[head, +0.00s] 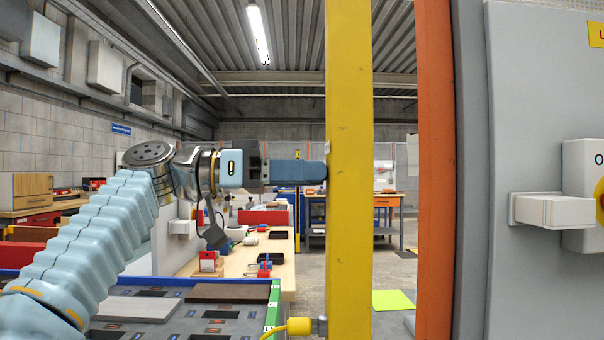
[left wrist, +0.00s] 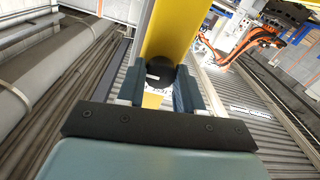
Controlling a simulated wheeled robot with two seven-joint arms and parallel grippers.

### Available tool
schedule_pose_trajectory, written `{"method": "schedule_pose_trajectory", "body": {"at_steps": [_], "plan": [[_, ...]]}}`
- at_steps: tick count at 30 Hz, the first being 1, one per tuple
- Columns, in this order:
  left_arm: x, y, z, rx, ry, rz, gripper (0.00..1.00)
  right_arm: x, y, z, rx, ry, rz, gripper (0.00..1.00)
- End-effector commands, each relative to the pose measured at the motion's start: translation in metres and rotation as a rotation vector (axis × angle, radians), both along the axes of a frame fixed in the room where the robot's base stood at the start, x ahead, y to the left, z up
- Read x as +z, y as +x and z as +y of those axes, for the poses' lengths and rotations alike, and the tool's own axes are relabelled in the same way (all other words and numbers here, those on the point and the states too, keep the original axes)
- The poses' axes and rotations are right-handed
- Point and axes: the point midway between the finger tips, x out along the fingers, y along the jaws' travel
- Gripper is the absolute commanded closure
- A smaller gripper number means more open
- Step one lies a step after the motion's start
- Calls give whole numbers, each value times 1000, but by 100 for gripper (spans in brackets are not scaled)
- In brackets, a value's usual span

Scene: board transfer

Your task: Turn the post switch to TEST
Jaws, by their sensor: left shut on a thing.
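The post switch shows in the left wrist view as a round black knob (left wrist: 160,72) with a white mark, mounted on the yellow post (head: 350,120). My left gripper (head: 322,172) reaches the post from the left in the head view. In the left wrist view its two fingers (left wrist: 160,92) are on either side of the knob and shut on it. A pale label plate shows below the knob between the fingers, but its lettering is too small to read. In the head view the knob is hidden. My right gripper is not in view.
An orange post (head: 435,170) and a grey cabinet (head: 530,90) with a protruding pale handle (head: 552,210) stand to the right. A yellow connector (head: 299,326) meets the yellow post low down. A grey worktop with boards (head: 135,308) lies at lower left.

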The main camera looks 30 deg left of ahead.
Motion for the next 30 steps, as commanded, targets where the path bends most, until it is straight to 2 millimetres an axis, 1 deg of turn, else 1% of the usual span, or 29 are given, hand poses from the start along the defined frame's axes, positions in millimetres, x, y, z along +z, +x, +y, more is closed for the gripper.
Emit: {"method": "schedule_pose_trajectory", "body": {"at_steps": [7, 14, 23, 30], "plan": [[0, 0, 1, 2, -11, 18, 95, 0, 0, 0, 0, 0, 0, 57], [1, 0, 0, 0, -66, 105, 95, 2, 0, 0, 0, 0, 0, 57], [2, 0, 0, 0, -200, 326, 95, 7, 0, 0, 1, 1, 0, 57], [3, 0, 0, 0, -319, 520, 95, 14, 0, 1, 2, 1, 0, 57]]}}
